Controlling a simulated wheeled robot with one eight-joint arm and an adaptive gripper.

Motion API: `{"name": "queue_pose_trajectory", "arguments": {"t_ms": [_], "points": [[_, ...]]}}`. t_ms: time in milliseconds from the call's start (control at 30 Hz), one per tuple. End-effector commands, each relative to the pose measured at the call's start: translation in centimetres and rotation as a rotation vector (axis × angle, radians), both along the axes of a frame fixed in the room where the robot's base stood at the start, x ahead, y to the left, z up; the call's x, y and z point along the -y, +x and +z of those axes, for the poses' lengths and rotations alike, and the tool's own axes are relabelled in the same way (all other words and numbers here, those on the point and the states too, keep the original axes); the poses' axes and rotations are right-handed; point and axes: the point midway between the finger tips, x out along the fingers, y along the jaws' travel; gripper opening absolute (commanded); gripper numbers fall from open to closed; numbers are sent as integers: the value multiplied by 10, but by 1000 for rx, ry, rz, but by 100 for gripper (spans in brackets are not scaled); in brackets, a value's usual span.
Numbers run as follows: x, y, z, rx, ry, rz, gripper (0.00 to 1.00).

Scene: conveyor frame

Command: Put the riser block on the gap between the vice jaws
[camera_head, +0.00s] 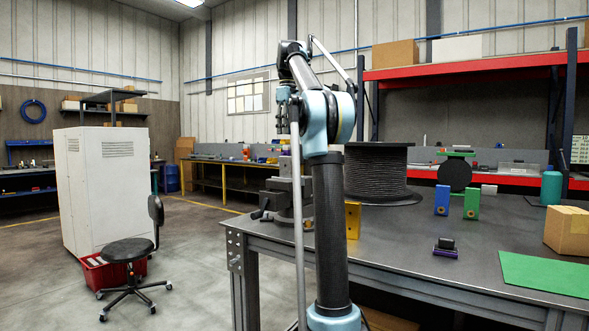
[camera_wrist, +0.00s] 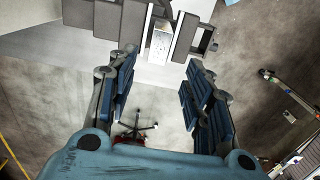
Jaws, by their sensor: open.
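The vice (camera_head: 286,192) stands on the left end of the workbench, partly hidden behind my arm in the head view. In the wrist view the vice's dark jaws (camera_wrist: 185,37) show at the top, with a pale, holed piece (camera_wrist: 160,44) between them. I cannot tell whether that piece is the riser block or part of the vice. My gripper (camera_wrist: 160,62) is open, with nothing visible between its fingers. It points past the vice's edge, and the floor shows between the fingers.
A yellow holed block (camera_head: 352,220) stands beside my arm on the bench (camera_head: 400,243). A large cable spool (camera_head: 377,172), a blue block (camera_head: 442,200), a green block (camera_head: 471,204), a green mat (camera_head: 545,275) and a carton (camera_head: 568,231) are to the right. A chair (camera_head: 128,250) stands left.

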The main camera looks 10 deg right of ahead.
Motion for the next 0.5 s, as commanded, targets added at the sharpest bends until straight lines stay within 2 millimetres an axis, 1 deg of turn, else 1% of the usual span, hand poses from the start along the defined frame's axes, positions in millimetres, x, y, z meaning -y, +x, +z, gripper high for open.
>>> {"name": "queue_pose_trajectory", "arguments": {"t_ms": [267,367,500], "points": [[0,-3,-1,1,0,-6,46],[0,-11,-8,6,1,-26,46],[0,-32,-25,21,1,-76,46]]}}
